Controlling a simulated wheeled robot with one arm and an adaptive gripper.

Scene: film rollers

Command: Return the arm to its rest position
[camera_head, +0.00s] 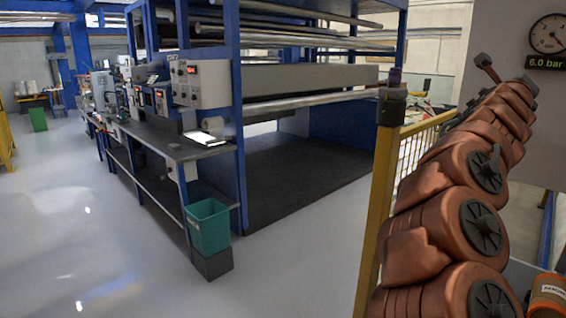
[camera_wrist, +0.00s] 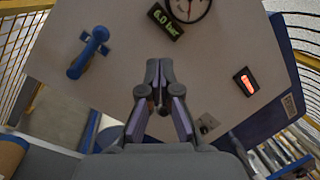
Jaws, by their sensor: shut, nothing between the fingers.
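My gripper (camera_wrist: 159,68) is in the middle of the wrist view, its grey and purple fingers closed together at the tips with nothing between them. It faces a pale panel (camera_wrist: 130,50). In the head view my arm, in orange-brown covers, rises along the right side; I cannot make out the gripper clearly there.
A round gauge (camera_head: 549,35) sits above a display (camera_head: 548,63) reading 6.0 bar. The wrist view also shows a blue lever (camera_wrist: 88,52) and a lit orange switch (camera_wrist: 246,82). A yellow fence post (camera_head: 378,205) stands left of my arm. A green bin (camera_head: 208,227) stands by the machine bench; the floor at left is clear.

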